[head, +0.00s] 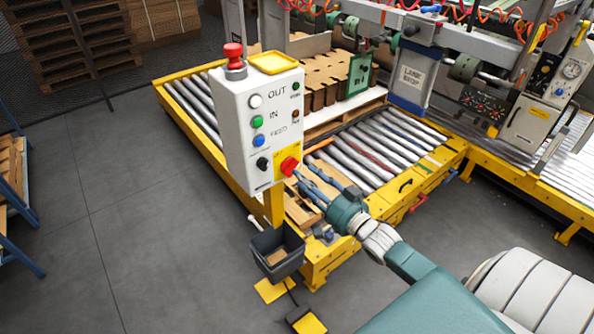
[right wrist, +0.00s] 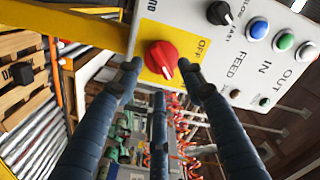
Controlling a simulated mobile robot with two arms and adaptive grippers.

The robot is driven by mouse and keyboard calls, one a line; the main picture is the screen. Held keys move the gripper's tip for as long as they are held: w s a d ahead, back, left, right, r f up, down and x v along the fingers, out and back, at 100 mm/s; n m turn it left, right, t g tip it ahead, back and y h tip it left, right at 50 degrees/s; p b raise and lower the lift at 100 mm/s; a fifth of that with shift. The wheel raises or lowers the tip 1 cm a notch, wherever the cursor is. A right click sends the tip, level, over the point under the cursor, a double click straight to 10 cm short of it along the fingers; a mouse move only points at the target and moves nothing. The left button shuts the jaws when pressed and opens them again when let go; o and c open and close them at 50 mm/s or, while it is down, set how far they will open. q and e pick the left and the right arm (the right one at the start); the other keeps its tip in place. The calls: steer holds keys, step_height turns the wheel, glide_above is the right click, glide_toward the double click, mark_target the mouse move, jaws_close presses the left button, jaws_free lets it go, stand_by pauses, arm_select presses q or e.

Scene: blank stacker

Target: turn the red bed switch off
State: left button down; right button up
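The red bed switch (head: 289,165) is a round knob on a yellow plate at the lower right of the white control box (head: 240,125). In the right wrist view the red knob (right wrist: 161,56) shows close up, with a pale mark at its lower edge. The word OFF stands on the plate to its right. My right gripper (head: 297,180) reaches up to the knob from the lower right. Its fingers (right wrist: 159,72) are spread, one on each side of the knob and a third below. Whether they touch it is unclear. My left gripper is not in view.
The box also bears a black selector (head: 262,164), several coloured buttons and a red mushroom button (head: 234,55) on top. A grey bin (head: 278,262) hangs below. A yellow-framed roller conveyor (head: 385,155) lies behind.

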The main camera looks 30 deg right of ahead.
mark_target(291, 167)
steer(key=shift+w+a+f, duration=0.1)
steer(key=shift+w+a, duration=0.05)
steer(key=shift+w, duration=1.85)
steer(key=shift+c, duration=0.5)
jaws_close()
